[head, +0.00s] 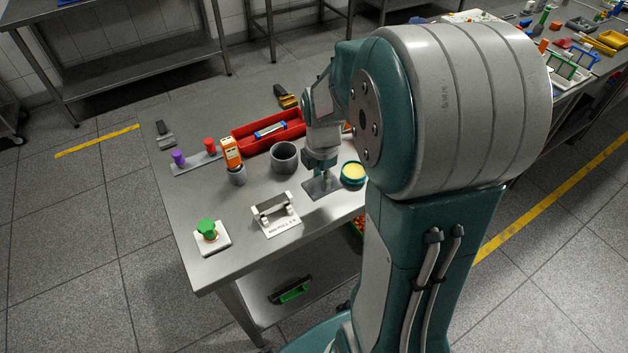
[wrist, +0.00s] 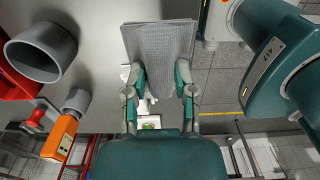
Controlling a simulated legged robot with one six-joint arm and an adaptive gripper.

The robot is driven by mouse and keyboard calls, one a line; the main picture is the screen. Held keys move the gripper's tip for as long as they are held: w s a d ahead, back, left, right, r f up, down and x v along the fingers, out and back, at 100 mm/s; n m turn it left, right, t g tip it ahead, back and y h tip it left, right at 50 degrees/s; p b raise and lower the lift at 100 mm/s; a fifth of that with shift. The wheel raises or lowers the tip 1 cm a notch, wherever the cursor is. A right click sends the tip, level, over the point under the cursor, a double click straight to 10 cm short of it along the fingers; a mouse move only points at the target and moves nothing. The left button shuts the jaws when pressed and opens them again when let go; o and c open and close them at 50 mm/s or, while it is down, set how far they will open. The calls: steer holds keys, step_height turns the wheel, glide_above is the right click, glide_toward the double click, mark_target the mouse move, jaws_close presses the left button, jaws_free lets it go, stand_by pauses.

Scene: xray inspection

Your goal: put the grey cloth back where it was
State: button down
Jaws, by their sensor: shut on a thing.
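My gripper (head: 322,172) is low over the front right part of the steel table (head: 220,262), shut on the grey cloth (head: 320,190). The cloth shows in the head view as a dark grey square under the fingers. In the wrist view the ribbed grey cloth (wrist: 158,42) extends out beyond the two fingertips of my gripper (wrist: 161,72). I cannot tell whether the cloth touches the tabletop. My arm hides part of the table's right side.
A teal-rimmed round tub with yellow contents (head: 353,172) stands close right of the cloth. A white stand (head: 283,227) and a green knob (head: 207,228) are in front.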

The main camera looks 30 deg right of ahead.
mark_target(318, 179)
steer(key=w+f, duration=0.1)
steer(key=f, duration=0.1)
steer(key=w+d+f, duration=0.1)
steer(key=w+f, duration=0.1)
steer(key=shift+w+f, duration=0.2)
steer(key=shift+w+d+f, duration=0.1)
steer(key=shift+w+f, duration=0.1)
steer(key=shift+f, duration=1.5)
steer(key=shift+f, duration=0.1)
steer(key=shift+c, duration=2.2)
jaws_free()
